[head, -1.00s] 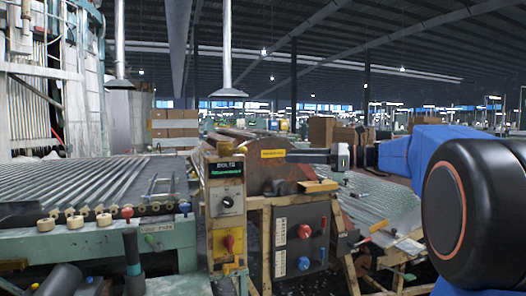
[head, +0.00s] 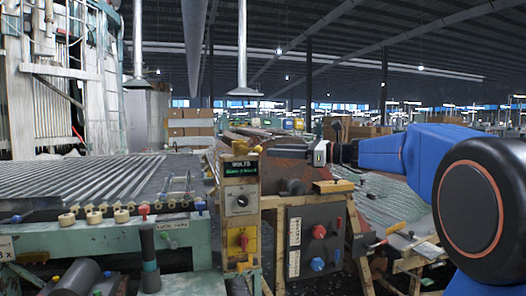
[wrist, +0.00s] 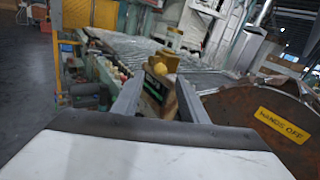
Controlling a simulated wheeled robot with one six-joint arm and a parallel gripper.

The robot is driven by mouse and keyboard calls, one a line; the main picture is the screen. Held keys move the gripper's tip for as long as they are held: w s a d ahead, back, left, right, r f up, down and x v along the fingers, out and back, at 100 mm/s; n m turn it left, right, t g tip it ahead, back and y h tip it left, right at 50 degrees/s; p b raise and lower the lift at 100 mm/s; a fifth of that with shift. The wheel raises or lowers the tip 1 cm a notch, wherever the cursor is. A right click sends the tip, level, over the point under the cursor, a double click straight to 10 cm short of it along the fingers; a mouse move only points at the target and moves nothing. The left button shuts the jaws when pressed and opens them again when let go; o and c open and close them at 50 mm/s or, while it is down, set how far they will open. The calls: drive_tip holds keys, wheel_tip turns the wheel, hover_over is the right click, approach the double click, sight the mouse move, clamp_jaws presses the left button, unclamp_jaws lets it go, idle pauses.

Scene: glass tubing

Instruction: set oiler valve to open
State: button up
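A yellow control panel (head: 241,215) stands at the centre of the head view, with a green-lit display, a round selector knob (head: 241,201) and a red handle on a yellow plate (head: 244,239). A small yellow fitting (head: 253,139) sits at its top; the wrist view shows it too (wrist: 168,59). No label reading oiler is legible, so I cannot tell which part is the oiler valve. My gripper (wrist: 160,88) is open and empty, its fingers apart on either side of the panel's top in the wrist view. The yellow fitting appears beyond the fingertips. Contact is not visible.
A grey box (head: 317,240) with red and blue knobs is right of the panel. A rusty drum (wrist: 265,125) with a HANDS OFF label lies close right of my gripper. A bed of glass tubes (head: 80,180) extends left, with rollers along its front edge.

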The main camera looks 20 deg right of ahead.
sight(250, 149)
drive_tip(key=shift+x, duration=3)
clamp_jaws()
